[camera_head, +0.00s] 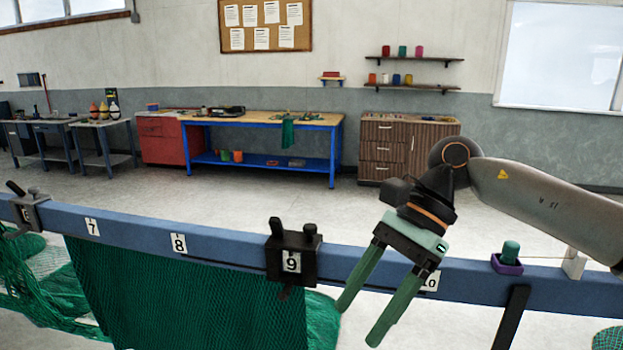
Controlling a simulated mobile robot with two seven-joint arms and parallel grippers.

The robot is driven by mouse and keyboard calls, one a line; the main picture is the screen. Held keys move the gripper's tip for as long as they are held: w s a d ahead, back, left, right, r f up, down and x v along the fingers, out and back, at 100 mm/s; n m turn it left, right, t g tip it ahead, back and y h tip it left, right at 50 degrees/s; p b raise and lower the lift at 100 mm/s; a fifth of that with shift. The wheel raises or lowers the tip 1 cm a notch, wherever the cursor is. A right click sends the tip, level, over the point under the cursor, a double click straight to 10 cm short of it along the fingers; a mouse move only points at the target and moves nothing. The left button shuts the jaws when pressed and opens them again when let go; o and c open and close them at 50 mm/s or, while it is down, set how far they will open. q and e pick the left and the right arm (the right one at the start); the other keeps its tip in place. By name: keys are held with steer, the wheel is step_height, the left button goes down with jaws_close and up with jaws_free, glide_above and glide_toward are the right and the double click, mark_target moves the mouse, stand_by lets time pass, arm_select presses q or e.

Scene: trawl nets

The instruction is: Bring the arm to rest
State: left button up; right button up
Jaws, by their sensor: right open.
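My right arm (545,200) comes in from the right. Its gripper (358,325) is open and empty, with two green fingers pointing down and to the left. The gripper is in front of the blue beam, between the black clamp marked 9 (292,258) and the label 10 (431,281), and its body hides part of the beam. I see no object between the fingers. My left gripper is not in view.
The blue beam (140,230) crosses the foreground, with green net (190,300) hanging from it. A purple holder (507,265) with a green spool (510,251) sits on the beam at right. A blue workbench (262,120) and a wooden cabinet (395,150) stand behind, across open floor.

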steer(key=s+a+f+m+g+y, duration=0.2)
steer(key=s+a+m+y, duration=0.1)
steer(key=a+m+y, duration=0.8)
steer(key=w+d+f+m+t+h, duration=0.35)
steer(key=f+m+t, duration=0.65)
steer(key=m, duration=0.6)
steer(key=w+d+f+m+t+h, duration=0.25)
steer(key=w+f+m+t, duration=0.35)
steer(key=m+t, duration=0.85)
steer(key=s+d+f+m+g+h, duration=0.3)
steer(key=s+d+f+m, duration=0.2)
steer(key=f, duration=0.4)
steer(key=s+d+f+m+g+h, duration=0.3)
steer(key=s+d+f+m, duration=0.2)
steer(key=s+f, duration=0.3)
steer(key=s+d+f+m+g+h, duration=0.3)
steer(key=s+d+f+m, duration=0.2)
steer(key=f, duration=0.5)
steer(key=shift+s+f+m, duration=0.2)
steer(key=shift+s+m, duration=0.55)
steer(key=shift+s, duration=0.3)
steer(key=shift+d, duration=0.1)
